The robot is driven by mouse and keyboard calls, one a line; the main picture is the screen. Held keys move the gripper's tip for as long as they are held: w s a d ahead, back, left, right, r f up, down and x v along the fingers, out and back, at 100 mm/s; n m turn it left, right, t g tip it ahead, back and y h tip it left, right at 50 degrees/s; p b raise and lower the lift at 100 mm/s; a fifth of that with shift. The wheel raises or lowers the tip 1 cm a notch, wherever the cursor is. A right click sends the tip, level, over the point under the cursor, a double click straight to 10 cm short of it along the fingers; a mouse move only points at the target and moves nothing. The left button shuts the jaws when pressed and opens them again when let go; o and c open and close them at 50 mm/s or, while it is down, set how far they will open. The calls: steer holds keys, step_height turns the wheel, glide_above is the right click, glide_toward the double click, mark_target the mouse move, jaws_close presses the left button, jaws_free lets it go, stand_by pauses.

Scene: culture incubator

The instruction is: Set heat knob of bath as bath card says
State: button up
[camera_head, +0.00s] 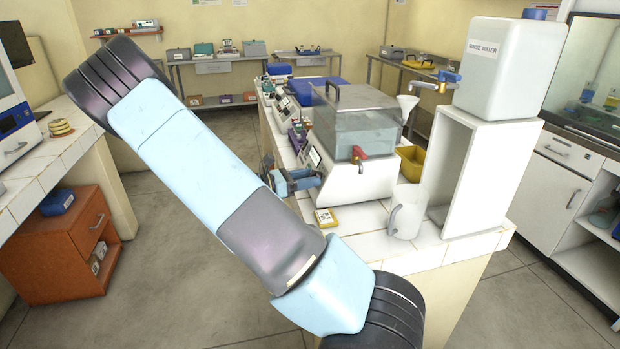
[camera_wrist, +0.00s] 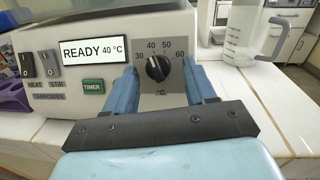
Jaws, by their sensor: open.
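The bath (camera_head: 345,180) is a white unit with a clear water tank on the bench. Its front panel (camera_wrist: 113,72) fills the upper part of the wrist view. The black heat knob (camera_wrist: 158,68) sits under a dial marked 30, 40, 50, 60 °C, and its pale mark seems to point up toward 40. The display (camera_wrist: 92,52) reads READY 40 °C. My gripper (camera_wrist: 161,82) is open, its blue fingers either side of the knob with gaps to it. It also shows at the panel in the head view (camera_head: 291,181). A small yellow-edged card (camera_head: 326,217) lies before the bath, its print too small to read.
Two switches (camera_wrist: 38,65) and a green TIMER button (camera_wrist: 92,87) are left of the knob. A clear jug (camera_head: 405,215) stands right of the bath, near a white water tank (camera_head: 507,68) on a stand. Bench tiles (camera_head: 370,214) before the bath are partly free.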

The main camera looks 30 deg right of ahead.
steer(key=shift+c, duration=0.3)
steer(key=c, duration=0.9)
steer(key=shift+s+d, duration=0.15)
steer(key=shift+d, duration=0.35)
jaws_close()
steer(key=shift+a, duration=0.4)
steer(key=shift+a+n, duration=0.15)
steer(key=shift+n, duration=0.45)
steer(key=n+t, duration=0.1)
steer(key=n, duration=0.1)
steer(key=n+t, duration=0.2)
steer(key=n, duration=0.1)
steer(key=shift+s+y, duration=0.15)
steer(key=shift+y, duration=0.25)
steer(key=shift+s+r+n+t+y, duration=0.15)
steer(key=shift+n+t, duration=0.2)
steer(key=shift+n, duration=0.5)
steer(key=shift+w+n+t+y, duration=0.15)
steer(key=shift+n+t, duration=0.2)
steer(key=shift+n, duration=0.5)
steer(key=shift+s+n, duration=0.1)
steer(key=shift+n, duration=0.2)
